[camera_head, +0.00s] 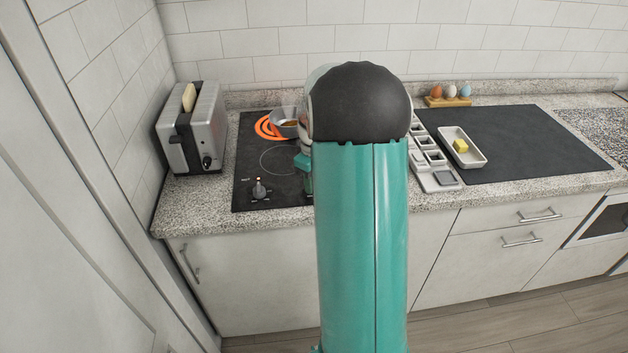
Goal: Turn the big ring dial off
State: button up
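A black cooktop (246,140) is set in the granite counter left of my arm. Its back ring (264,127) glows orange, with a small metal pan (284,122) standing partly over it. A thin dark ring (280,161) in front of it does not glow. A dark dial (259,190) with a small reddish spot above it stands near the cooktop's front left; its markings are too small to read. My teal arm hides the cooktop's right part, so I cannot tell whether another dial is there.
A silver toaster (205,135) with bread (189,97) stands left of the cooktop. Right of my arm are a grey compartmented tray (446,188), a white dish (472,157) with butter (460,146), a dark mat (540,140) and an egg holder (447,102). Counter front (230,222) is clear.

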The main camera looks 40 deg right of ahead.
jog(key=o, duration=1)
jog(key=shift+r, duration=0.1)
notch_tip(320, 180, up, 14)
jog(key=shift+f, duration=0.2)
